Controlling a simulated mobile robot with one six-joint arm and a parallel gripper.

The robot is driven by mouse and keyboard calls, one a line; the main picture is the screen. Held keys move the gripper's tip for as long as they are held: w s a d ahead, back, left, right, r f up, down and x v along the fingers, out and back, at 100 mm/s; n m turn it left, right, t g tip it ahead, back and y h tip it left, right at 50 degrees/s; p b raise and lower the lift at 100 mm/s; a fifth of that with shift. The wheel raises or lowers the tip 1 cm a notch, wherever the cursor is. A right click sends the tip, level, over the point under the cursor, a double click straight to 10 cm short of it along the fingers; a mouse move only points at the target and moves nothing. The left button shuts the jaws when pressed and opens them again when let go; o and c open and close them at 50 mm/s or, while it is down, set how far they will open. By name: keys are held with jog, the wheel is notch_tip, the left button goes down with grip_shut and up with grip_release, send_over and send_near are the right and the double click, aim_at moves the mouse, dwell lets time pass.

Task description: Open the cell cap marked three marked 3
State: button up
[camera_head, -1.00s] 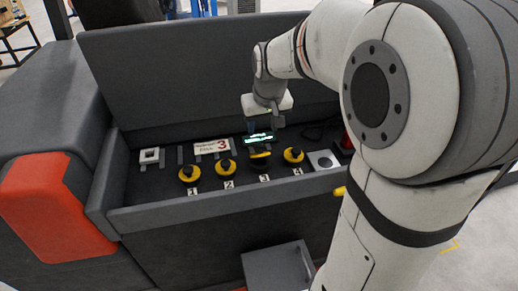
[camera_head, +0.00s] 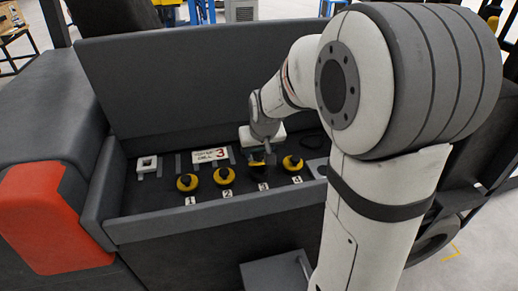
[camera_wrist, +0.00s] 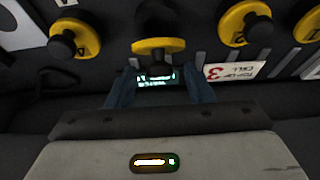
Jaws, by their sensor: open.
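The cell cap marked 3 is a yellow disc with a black knob. In the wrist view the cap (camera_wrist: 158,45) is just ahead of my gripper (camera_wrist: 158,80), whose two dark fingers are open, with the knob roughly between the fingertips. I cannot tell whether they touch it. In the head view my gripper (camera_head: 261,155) points down over cap 3 (camera_head: 262,171) and hides most of it. The number 3 label (camera_head: 263,187) shows in front of the cap.
Matching caps 1 (camera_head: 187,182), 2 (camera_head: 224,175) and 4 (camera_head: 292,162) stand in the same row. A white card with a red 3 (camera_head: 210,155) stands behind. The tray's front wall (camera_head: 215,215) borders the row.

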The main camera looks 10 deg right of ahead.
jog(key=shift+c, duration=0.4)
jog(key=c, duration=0.9)
jog(key=shift+w+r+g+p, duration=0.3)
jog(key=shift+r+g+p, duration=0.1)
jog(key=shift+p, duration=0.5)
jog(key=w+g+p, duration=0.1)
jog(key=p, duration=0.2)
jog(key=shift+w+r+g, duration=0.15)
jog(key=shift+g, duration=0.25)
jog(key=shift+w+f+g+p, duration=0.25)
jog(key=shift+w+g+p, duration=0.8)
jog(key=shift+g+p, duration=0.75)
jog(key=o, duration=1)
